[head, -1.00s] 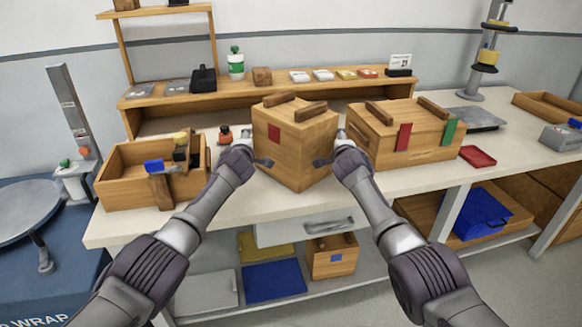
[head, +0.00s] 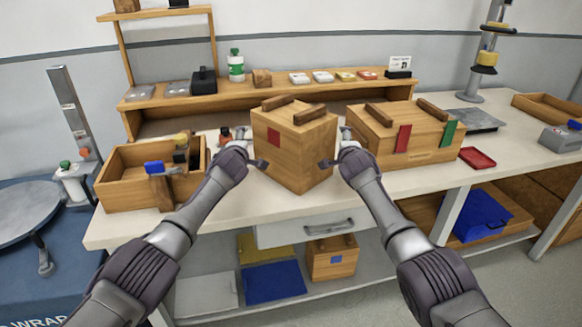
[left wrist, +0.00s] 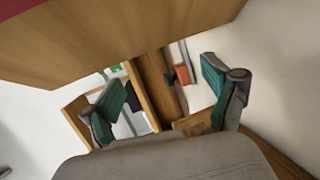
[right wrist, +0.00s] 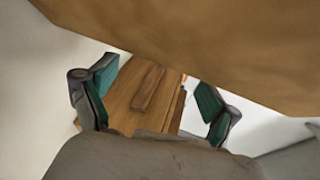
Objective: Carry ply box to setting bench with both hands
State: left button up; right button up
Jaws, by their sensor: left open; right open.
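The ply box (head: 293,155), pale wood with a red square and two dark wooden bars on top, stands upright at the bench's front edge. Its wood fills the upper part of the left wrist view (left wrist: 130,35) and the right wrist view (right wrist: 200,40). My left gripper (head: 245,148) is open at the box's left side. My right gripper (head: 337,148) is open at its right side. Both wrist views show spread green-padded fingers with no box between them. I cannot tell whether the fingertips touch the box. The white bench (head: 225,208) carries the box.
An open wooden tray (head: 125,194) with tools stands left. A wider wooden box (head: 410,145) with red and green tags stands close on the right. A shelf (head: 220,98) runs behind. A smaller blue-labelled box (head: 332,262) sits below.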

pick_arm(q)
jog(key=shift+s, duration=0.6)
jog(key=v, duration=1)
jog(key=shift+s+r, duration=0.25)
jog(key=shift+s, duration=0.05)
pick_arm(e)
jog(key=v, duration=1.2)
pick_arm(q)
jog(key=shift+f, duration=0.1)
pick_arm(e)
jog(key=shift+s, duration=0.1)
